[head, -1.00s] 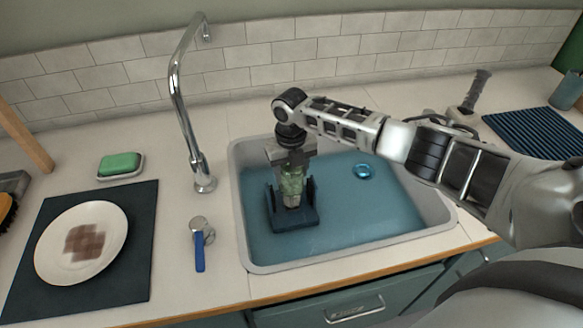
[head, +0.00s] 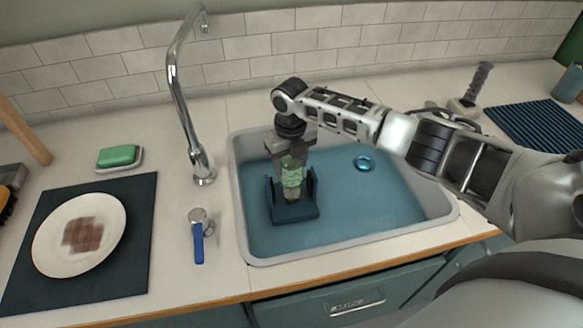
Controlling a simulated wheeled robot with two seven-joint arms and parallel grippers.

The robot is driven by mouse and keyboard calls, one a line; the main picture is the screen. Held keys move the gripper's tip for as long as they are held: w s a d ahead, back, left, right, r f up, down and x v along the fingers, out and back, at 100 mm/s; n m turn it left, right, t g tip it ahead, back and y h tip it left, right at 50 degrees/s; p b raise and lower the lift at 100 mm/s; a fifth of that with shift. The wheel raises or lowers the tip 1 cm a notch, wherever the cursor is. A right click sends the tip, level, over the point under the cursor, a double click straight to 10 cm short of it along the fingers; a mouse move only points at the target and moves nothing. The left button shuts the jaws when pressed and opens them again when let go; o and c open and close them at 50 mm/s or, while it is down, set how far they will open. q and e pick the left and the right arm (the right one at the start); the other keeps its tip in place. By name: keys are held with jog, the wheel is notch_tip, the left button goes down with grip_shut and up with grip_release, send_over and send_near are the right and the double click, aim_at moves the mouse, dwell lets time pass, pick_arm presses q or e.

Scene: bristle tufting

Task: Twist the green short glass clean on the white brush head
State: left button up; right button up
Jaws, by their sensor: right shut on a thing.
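The green short glass (head: 291,179) is in my right gripper (head: 291,160), which points down over the left part of the sink. The gripper is shut on the glass. The glass is above a dark blue brush stand (head: 295,212) with upright side pieces on the basin floor. A pale piece, likely the white brush head (head: 291,194), shows at the glass's lower end between the side pieces. How far the glass sits over it I cannot tell. My left gripper is not in view.
The sink (head: 242,205) has a raised rim around it, and a blue round drain (head: 364,163) lies right of the stand. A tall faucet (head: 181,110) and a blue-handled lever (head: 198,240) stand left. A stained plate (head: 110,237) lies on a dark mat. A ribbed blue mat (head: 540,130) is at right.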

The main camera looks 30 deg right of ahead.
jog(key=shift+f+n, duration=0.1)
jog(key=shift+n, duration=1.3)
notch_tip(320, 180, up, 3)
jog(key=shift+r+p, duration=0.1)
jog(key=shift+p, duration=1.15)
jog(key=shift+r, duration=3.5)
